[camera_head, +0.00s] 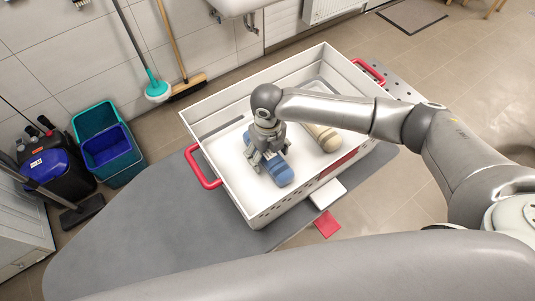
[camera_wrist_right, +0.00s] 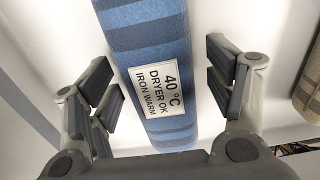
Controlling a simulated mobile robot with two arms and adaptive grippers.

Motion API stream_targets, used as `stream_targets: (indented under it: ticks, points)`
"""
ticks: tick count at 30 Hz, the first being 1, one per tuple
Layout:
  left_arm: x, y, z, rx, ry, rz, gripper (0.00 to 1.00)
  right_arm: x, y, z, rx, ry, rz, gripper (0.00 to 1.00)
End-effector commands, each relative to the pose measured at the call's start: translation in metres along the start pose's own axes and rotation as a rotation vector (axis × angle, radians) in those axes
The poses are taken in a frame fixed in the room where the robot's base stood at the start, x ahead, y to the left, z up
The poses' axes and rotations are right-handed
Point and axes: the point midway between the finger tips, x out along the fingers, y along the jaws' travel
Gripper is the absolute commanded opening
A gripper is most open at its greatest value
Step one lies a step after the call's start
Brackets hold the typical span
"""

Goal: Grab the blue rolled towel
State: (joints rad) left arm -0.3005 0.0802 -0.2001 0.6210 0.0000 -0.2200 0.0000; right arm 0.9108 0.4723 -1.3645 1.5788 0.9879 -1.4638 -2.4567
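The blue rolled towel (camera_head: 281,171) lies in the white crate (camera_head: 228,185), below my right gripper (camera_head: 264,158). In the right wrist view the towel (camera_wrist_right: 158,70) runs between the spread fingers of my right gripper (camera_wrist_right: 165,90), with a label reading 40 °C, dryer OK, iron warm. The fingers are open, one on each side, with gaps to the towel. A beige rolled towel (camera_head: 325,138) lies in the crate to the right of the blue one; its edge shows in the right wrist view (camera_wrist_right: 308,90). My left gripper is not in view.
The crate has high walls and red handles (camera_head: 203,168) at its ends. It stands on a grey surface (camera_head: 130,225) that is bare at the left. Blue and teal buckets (camera_head: 108,148), a mop (camera_head: 156,88) and a broom (camera_head: 188,85) stand by the wall.

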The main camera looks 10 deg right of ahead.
Motion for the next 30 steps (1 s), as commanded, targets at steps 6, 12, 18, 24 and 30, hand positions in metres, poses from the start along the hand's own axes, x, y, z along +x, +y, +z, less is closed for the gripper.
stream_targets:
  ticks: [6,12,18,24,30]
  points:
    - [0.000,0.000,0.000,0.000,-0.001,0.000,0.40,-0.001,0.000,0.000,0.000,0.000,0.000,0.46]
    - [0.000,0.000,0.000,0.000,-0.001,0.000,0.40,-0.001,0.000,0.000,0.000,0.000,0.000,0.20]
    - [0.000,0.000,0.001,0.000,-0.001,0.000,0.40,-0.001,0.000,0.001,0.000,-0.002,0.000,0.18]
    - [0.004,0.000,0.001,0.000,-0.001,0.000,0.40,-0.018,0.000,0.002,0.000,-0.005,0.000,0.18]
    - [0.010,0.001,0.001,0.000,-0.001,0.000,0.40,-0.058,0.000,0.002,0.000,-0.006,0.000,0.18]
